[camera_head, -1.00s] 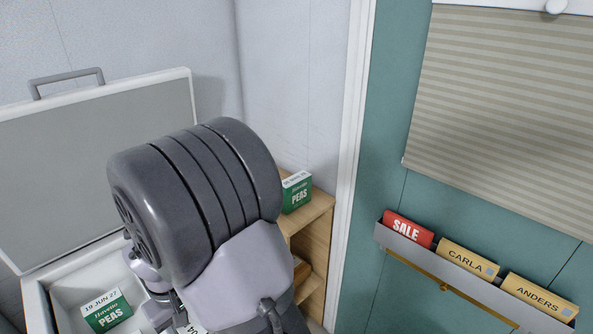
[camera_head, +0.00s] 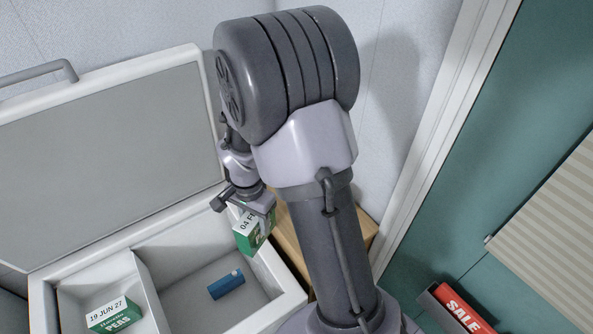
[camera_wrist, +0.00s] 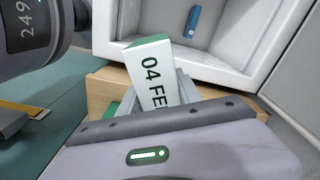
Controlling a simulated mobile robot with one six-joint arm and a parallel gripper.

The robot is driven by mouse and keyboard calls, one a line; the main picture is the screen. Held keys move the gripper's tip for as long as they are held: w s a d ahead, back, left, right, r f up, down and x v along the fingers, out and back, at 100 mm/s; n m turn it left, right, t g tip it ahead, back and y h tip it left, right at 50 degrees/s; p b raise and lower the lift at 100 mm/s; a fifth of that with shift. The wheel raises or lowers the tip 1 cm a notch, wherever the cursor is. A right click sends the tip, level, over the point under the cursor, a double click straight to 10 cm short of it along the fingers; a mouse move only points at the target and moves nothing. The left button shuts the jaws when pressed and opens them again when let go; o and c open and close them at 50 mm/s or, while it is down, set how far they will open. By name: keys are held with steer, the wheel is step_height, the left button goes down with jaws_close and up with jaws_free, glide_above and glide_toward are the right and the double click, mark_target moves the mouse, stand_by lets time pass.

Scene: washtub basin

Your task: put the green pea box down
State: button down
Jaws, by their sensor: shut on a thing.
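My gripper (camera_head: 248,206) is shut on a green pea box (camera_head: 252,236) with a white date face reading "04 FE…". In the head view the box hangs tilted below the jaws, in front of the freezer's right rim and the wooden shelf. In the wrist view the held box (camera_wrist: 153,78) shows its white face and a green edge, with the shelf behind it. I cannot tell its exact height. Another green pea box (camera_head: 113,316), dated 19 JUN 27, lies in the left compartment of the white chest freezer (camera_head: 290,306).
The freezer's right compartment holds a small blue object (camera_head: 226,284) and is otherwise mostly bare. The freezer lid (camera_head: 110,150) stands open behind. The wooden shelf (camera_head: 292,246) is partly hidden by my arm. A red SALE card (camera_head: 462,308) sits in a wall rack at right.

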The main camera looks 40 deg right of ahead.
steer(key=shift+w+d+f+m+p, duration=0.4)
steer(key=shift+w+d+m, duration=0.6)
steer(key=shift+d, duration=1.8)
steer(key=shift+w+d+f+m+p, duration=0.1)
steer(key=shift+w+d+f+m, duration=0.85)
steer(key=shift+d, duration=1.8)
steer(key=shift+w+d+f+m+p, duration=0.2)
steer(key=shift+w+d+m, duration=0.45)
steer(key=shift+w+d, duration=1.45)
steer(key=c, duration=0.8)
jaws_free()
steer(key=shift+s+d, duration=0.7)
